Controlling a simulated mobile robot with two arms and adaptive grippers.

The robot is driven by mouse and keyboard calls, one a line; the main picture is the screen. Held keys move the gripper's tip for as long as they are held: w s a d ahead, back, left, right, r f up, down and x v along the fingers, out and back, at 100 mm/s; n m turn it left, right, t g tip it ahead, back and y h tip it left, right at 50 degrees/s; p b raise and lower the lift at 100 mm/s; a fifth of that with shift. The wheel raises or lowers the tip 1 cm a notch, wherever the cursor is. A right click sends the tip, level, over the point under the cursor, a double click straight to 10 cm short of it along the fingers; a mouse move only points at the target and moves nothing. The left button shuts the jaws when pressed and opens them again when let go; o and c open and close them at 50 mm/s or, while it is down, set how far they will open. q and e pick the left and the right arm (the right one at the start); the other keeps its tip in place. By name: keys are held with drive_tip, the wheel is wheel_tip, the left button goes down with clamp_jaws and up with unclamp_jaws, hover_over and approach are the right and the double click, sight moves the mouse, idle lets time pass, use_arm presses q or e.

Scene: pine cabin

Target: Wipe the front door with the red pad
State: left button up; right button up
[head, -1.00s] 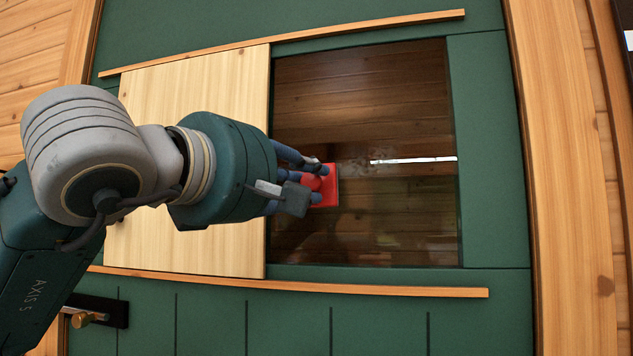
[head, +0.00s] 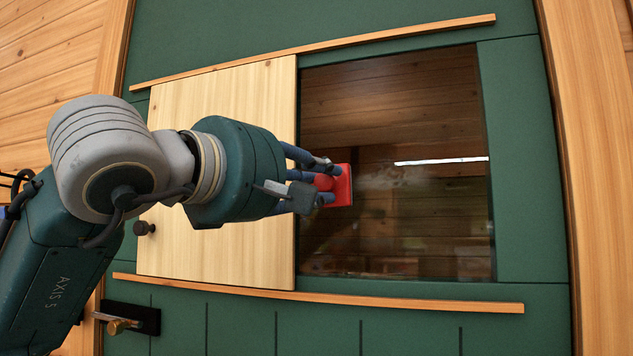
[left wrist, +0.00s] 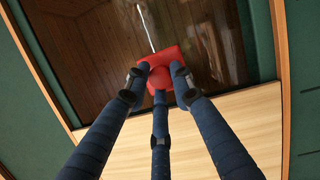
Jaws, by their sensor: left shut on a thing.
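The front door (head: 520,150) is green, with a dark, reflective glass pane (head: 430,110) in it. My left gripper (head: 322,184) is shut on the red pad (head: 343,186) by its rounded red grip. The pad is at the left part of the pane, its flat face toward the glass; I cannot tell whether it touches. My right gripper is not in view.
A pale wooden panel (head: 220,90) with a dark knob (head: 144,228) covers the area left of the pane. Wooden rails run above (head: 400,33) and below (head: 400,302). A door handle (head: 122,324) is at lower left.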

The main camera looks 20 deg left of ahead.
use_arm(q)
drive_tip(key=shift+r, duration=0.2)
drive_tip(key=d, duration=0.8)
drive_tip(key=shift+s, duration=0.1)
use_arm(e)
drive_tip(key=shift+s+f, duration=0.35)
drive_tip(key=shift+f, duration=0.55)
use_arm(q)
drive_tip(key=d, duration=0.7)
drive_tip(key=shift+s+d, duration=0.1)
drive_tip(key=shift+d, duration=0.1)
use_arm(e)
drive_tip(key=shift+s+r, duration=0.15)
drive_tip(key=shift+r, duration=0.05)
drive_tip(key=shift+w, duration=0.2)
use_arm(q)
drive_tip(key=shift+s, duration=0.1)
